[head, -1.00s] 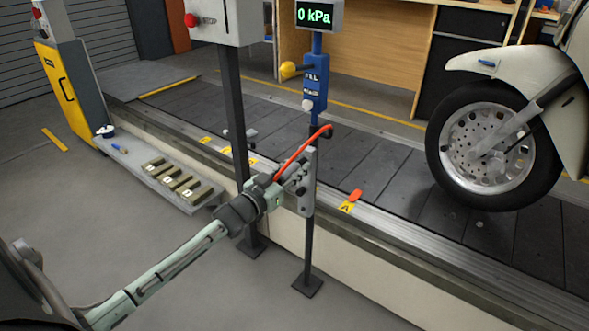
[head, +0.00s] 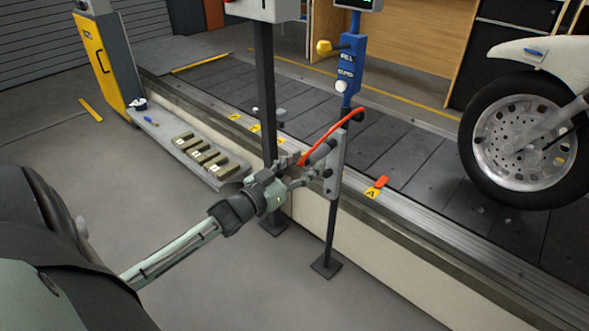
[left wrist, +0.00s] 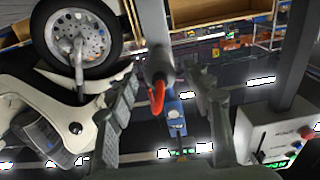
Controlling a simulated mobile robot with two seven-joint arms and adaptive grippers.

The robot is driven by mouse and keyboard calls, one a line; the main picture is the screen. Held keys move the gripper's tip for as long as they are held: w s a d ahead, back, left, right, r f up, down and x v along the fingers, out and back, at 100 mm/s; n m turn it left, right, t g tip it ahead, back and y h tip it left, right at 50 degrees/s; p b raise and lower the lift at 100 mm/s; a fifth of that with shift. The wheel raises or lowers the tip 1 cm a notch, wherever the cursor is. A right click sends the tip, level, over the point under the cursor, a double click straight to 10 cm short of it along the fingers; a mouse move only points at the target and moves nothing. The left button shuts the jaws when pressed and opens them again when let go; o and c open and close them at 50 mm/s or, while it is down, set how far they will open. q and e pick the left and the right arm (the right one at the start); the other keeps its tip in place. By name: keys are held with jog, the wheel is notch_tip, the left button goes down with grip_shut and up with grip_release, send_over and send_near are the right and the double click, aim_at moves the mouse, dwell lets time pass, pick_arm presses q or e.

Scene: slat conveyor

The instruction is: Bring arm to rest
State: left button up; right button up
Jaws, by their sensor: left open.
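My left gripper (head: 300,172) reaches in from the lower left. It is open, in front of a grey upright plate (head: 336,165) on a dark stand. In the left wrist view the two fingers (left wrist: 162,100) stand wide apart. The red hose (left wrist: 157,97) and a dark round end show in line between them, beyond the tips. Whether a finger touches anything is not clear. My right gripper is not in view.
A dark column (head: 265,110) carrying a control box (head: 262,8) stands beside my gripper. The slat conveyor (head: 415,165) runs behind, with a motorcycle wheel (head: 520,145) on it. Several olive blocks (head: 205,155) lie on a low ledge. The floor at front is clear.

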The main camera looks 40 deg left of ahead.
pick_arm(q)
jog(key=shift+s+a, duration=0.15)
jog(key=shift+s, duration=1.7)
jog(key=s+d+f+g+y+p, duration=0.15)
jog(key=s+f+g, duration=0.25)
jog(key=f, duration=0.4)
jog(key=s+d+f+g+y+b, duration=0.1)
jog(key=s+d+f+g, duration=0.25)
jog(key=f, duration=0.45)
jog(key=s+d+f+g, duration=0.3)
jog(key=s, duration=0.4)
jog(key=s+d+f+g, duration=0.3)
jog(key=s+f+g, duration=0.1)
jog(key=s, duration=0.2)
jog(key=shift+s+m+p, duration=0.4)
jog(key=shift+p, duration=0.05)
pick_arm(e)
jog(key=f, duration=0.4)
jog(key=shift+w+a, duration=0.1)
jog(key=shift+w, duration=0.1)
pick_arm(q)
jog(key=shift+g, duration=0.25)
